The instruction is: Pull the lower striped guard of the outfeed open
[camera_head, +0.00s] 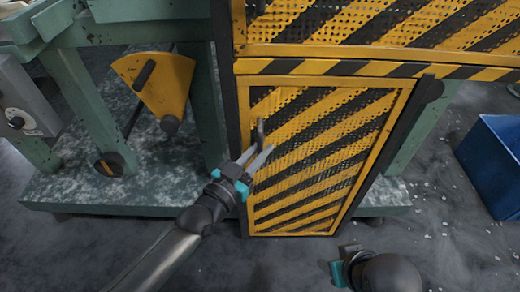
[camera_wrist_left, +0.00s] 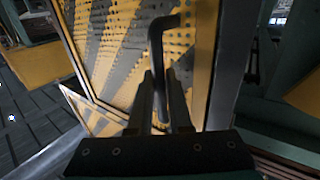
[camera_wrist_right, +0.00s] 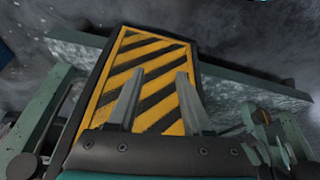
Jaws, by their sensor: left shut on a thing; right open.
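The lower striped guard (camera_head: 318,165) is a yellow-and-black perforated panel below the yellow-black cross bar. In the head view it looks about flush in its dark frame; I cannot tell whether it stands slightly ajar. Its dark bent handle (camera_head: 261,130) is near its upper left edge. My left gripper (camera_head: 260,158) is shut on this handle; the left wrist view shows the handle (camera_wrist_left: 157,50) rising from between the fingers (camera_wrist_left: 160,92). My right gripper (camera_wrist_right: 155,97) is open and empty, with the guard (camera_wrist_right: 150,65) behind its fingers. Only part of it shows low in the head view (camera_head: 345,262).
An upper striped guard (camera_head: 385,22) is above the cross bar (camera_head: 370,68). A yellow fan-shaped plate (camera_head: 155,82) hangs at left above a green base (camera_head: 120,195). A blue bin (camera_head: 495,160) stands at right. Grey floor in front of the guard is mostly clear.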

